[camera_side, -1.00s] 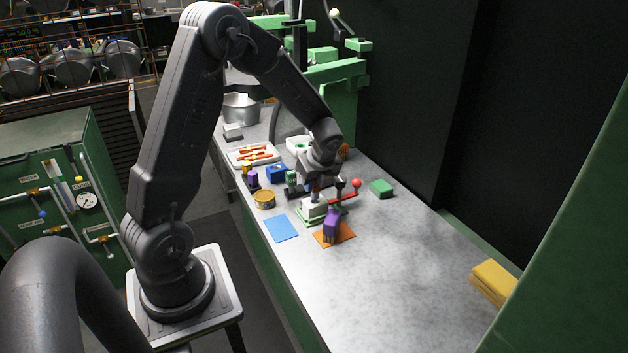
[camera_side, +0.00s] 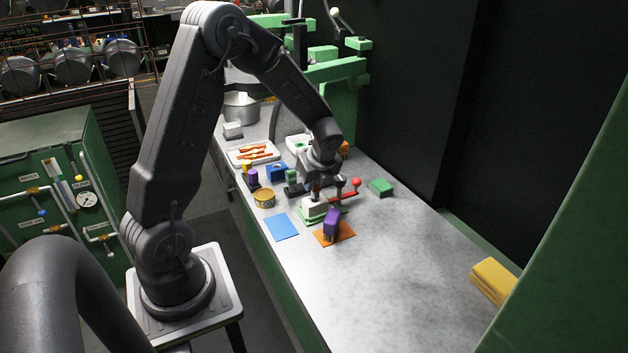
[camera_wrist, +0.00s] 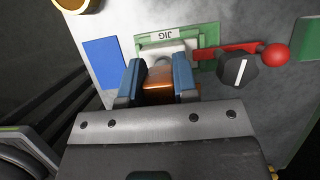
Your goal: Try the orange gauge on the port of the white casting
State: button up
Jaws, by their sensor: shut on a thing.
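My gripper (camera_wrist: 158,82) is shut on the orange gauge (camera_wrist: 158,92), a copper-orange piece between its two blue fingers. The white casting (camera_wrist: 182,46) sits in a green jig (camera_wrist: 207,36) labelled JIG, just beyond the fingertips in the wrist view. In the side view my gripper (camera_side: 317,182) is directly above the casting (camera_side: 313,209). The gauge and fingers cover the port area, so I cannot tell whether the gauge touches the port or is in it.
A red lever with a ball (camera_side: 356,182) and a black knob (camera_wrist: 238,69) stand at the jig's right. A blue mat (camera_side: 281,227) and a tin (camera_side: 265,198) lie left.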

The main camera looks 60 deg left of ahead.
jog(key=shift+f, duration=0.65)
dwell(0.9)
jog(key=shift+r, duration=0.15)
jog(key=shift+r, duration=3.4)
